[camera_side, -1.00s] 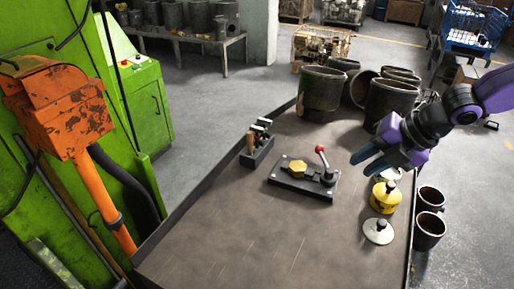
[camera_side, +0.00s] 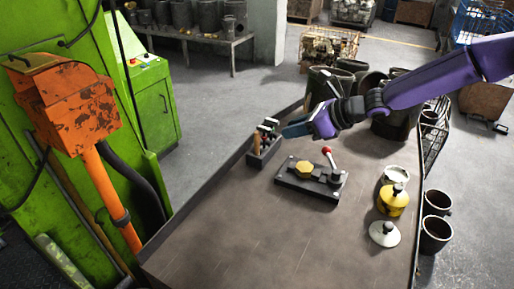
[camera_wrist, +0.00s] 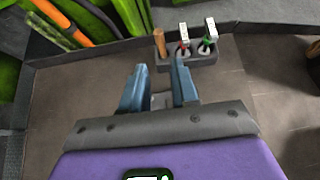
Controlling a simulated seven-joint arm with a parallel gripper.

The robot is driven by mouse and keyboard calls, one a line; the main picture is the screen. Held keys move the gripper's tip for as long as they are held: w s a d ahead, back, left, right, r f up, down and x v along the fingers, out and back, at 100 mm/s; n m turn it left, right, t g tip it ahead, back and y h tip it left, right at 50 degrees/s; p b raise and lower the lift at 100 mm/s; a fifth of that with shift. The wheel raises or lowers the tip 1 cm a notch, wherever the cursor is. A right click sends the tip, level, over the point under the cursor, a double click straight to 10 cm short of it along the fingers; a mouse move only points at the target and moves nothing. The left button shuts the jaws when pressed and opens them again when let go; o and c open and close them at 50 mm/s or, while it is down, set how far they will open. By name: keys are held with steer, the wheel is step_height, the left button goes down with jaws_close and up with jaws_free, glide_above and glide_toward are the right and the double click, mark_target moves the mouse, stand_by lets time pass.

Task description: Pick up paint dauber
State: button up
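A small dark holder (camera_side: 264,152) stands at the table's left edge with three upright items in it. In the wrist view the holder (camera_wrist: 202,66) has a plain wooden handle (camera_wrist: 160,42) at left, a red-and-white item (camera_wrist: 184,40) in the middle and a green-and-white item (camera_wrist: 209,38) at right. The frames do not make clear which is the paint dauber. My gripper (camera_side: 294,129) is just right of the holder in the side view. In the wrist view my gripper (camera_wrist: 157,68) has its blue fingers apart with nothing held between them, and the holder lies beyond the fingertips.
A black fixture with a red-knobbed lever (camera_side: 312,180) and a yellow hex piece (camera_side: 304,169) sits in front of the holder. A yellow pot (camera_side: 392,200) and a white lid (camera_side: 384,233) are at right. Large dark cylinders stand behind my arm. The table front is clear.

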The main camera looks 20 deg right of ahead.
mark_target(252, 151)
steer(key=x, duration=1.4)
steer(key=shift+w+a+f, duration=0.1)
steer(key=shift+a+f, duration=0.05)
steer(key=shift+f, duration=0.25)
jaws_close()
